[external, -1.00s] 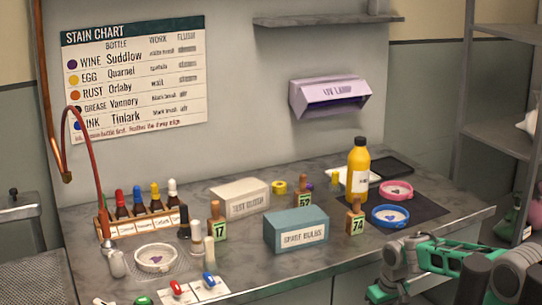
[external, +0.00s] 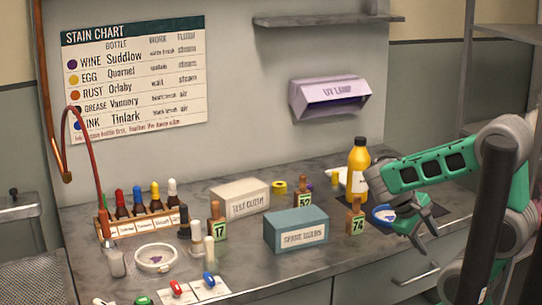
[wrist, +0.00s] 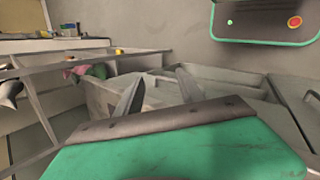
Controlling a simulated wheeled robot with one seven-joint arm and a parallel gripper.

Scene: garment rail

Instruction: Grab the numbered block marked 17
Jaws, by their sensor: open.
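The numbered block marked 17 (external: 219,229) is a small upright piece with a brown upper part and a green number label. It stands on the grey counter left of centre, in front of the white test cloth box. Similar pieces marked 52 (external: 303,200) and 74 (external: 355,222) stand farther right. My gripper (external: 418,240) is at the right near the counter's front edge, well away from block 17. In the wrist view its two fingers (wrist: 160,92) are apart with nothing between them. I cannot make out block 17 in the wrist view.
A teal box (external: 296,232) stands between block 17 and block 74. A dropper bottle rack (external: 140,226), white dish (external: 156,258) and pale bottles (external: 196,236) stand left of 17. A yellow bottle (external: 358,168) stands near my arm. Open counter lies in front of the teal box.

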